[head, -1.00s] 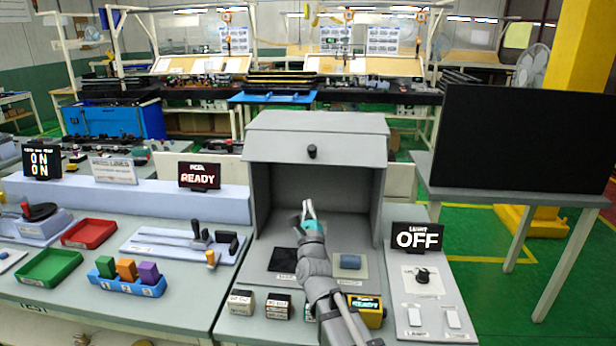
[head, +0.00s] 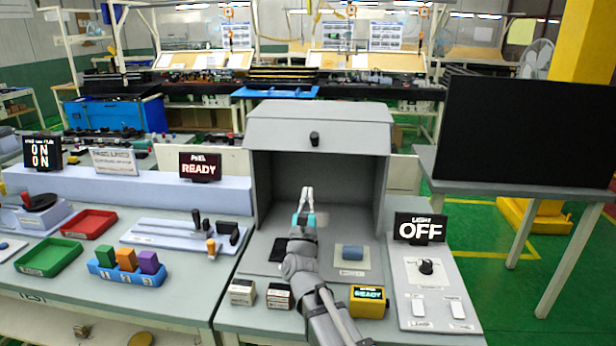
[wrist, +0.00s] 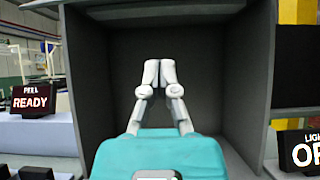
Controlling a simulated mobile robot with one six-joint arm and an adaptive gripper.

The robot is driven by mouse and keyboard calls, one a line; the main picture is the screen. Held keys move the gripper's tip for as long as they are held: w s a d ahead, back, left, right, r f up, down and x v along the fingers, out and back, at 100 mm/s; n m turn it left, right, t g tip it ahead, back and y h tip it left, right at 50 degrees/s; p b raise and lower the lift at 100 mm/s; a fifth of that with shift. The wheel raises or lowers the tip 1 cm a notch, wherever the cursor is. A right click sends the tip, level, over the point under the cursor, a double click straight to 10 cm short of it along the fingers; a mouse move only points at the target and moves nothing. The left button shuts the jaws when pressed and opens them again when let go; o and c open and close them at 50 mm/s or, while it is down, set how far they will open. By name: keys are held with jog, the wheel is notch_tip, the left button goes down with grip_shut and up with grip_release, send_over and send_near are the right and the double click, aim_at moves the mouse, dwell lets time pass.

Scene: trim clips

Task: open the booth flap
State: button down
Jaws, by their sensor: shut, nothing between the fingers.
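The grey booth (head: 258,190) stands on the bench in the head view, and its front shows a wide opening into a dark interior. The booth flap (head: 280,128) is a grey panel at the top of the front, above this opening. It has a black knob (head: 314,140) near its lower edge. My gripper (head: 307,190) is shut and empty in front of the opening, below the knob and apart from it. In the wrist view my gripper (wrist: 160,65) points into the booth (wrist: 85,75); the flap and knob are not clearly seen there.
A blue cylinder (head: 352,253) lies on a pad at the booth's floor. The OFF sign (head: 420,229) and knob panel (head: 425,290) are right. A black screen (head: 525,130) stands further right.

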aim_at(310, 149)
jog(key=shift+w+d+r+p, duration=0.1)
jog(key=shift+w+r+p, duration=0.9)
jog(key=shift+r+p, duration=0.6)
jog(key=shift+w+a+r+p, duration=0.1)
jog(key=shift+w+r+p, duration=0.85)
jog(key=shift+r+p, duration=0.7)
jog(key=shift+w+d+r+p, duration=0.1)
jog(key=shift+w+r+p, duration=0.9)
jog(key=shift+r+p, duration=0.75)
jog(key=shift+p, duration=0.15)
